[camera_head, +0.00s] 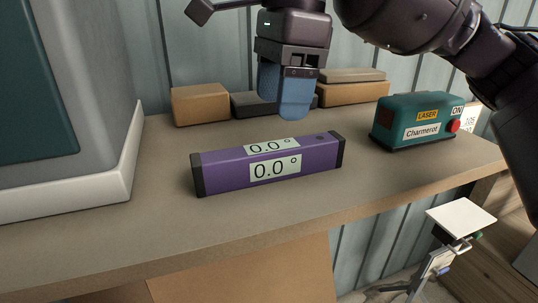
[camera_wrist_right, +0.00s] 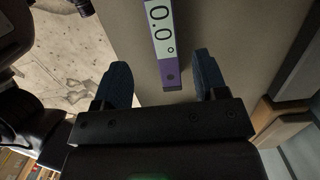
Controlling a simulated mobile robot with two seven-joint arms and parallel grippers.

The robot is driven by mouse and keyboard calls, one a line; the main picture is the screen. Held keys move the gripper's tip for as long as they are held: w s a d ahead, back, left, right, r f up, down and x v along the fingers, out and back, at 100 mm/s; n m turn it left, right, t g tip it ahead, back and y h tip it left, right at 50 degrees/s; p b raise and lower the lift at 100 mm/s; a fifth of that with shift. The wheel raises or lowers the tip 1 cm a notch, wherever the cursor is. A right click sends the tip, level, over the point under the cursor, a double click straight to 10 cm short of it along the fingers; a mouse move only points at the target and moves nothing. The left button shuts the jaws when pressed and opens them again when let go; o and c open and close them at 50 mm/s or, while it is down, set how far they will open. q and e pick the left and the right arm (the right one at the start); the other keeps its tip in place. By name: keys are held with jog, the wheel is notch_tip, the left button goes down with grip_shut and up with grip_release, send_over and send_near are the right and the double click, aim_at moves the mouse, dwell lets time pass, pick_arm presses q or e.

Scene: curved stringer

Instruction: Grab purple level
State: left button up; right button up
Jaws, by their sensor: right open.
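The purple level (camera_head: 225,170) lies on the wooden bench, with black end caps and pale displays reading 0.0° on its top and front. My right gripper (camera_head: 287,112) is above and just behind the level, with its blue fingers pointing down. In the right wrist view the level (camera_wrist_right: 166,72) reaches in from the top, and its end lies between the lines of the two open fingers (camera_wrist_right: 160,80). The fingers are apart from each other and nothing is held between them. My left gripper is not in view.
A teal laser box (camera_head: 402,122) with a red button stands right of the level. Several cardboard and dark boxes (camera_head: 200,105) line the back wall. A large grey-white case (camera_head: 118,180) stands at the left. The bench front (camera_head: 270,220) is clear.

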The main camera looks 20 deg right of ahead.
aim_at(273, 146)
jog(key=f, duration=0.3)
jog(key=shift+a+f, duration=0.2)
jog(key=shift+f, duration=0.1)
jog(key=shift+a+f, duration=0.1)
jog(key=shift+f, duration=0.5)
jog(key=shift+w+a+f+p, duration=0.15)
jog(key=shift+f+p, duration=0.1)
jog(key=shift+f, duration=0.8)
jog(key=shift+w+a+f+p, duration=0.1)
jog(key=shift+f+p, duration=0.1)
jog(key=shift+f, duration=0.85)
jog(key=c, duration=1.1)
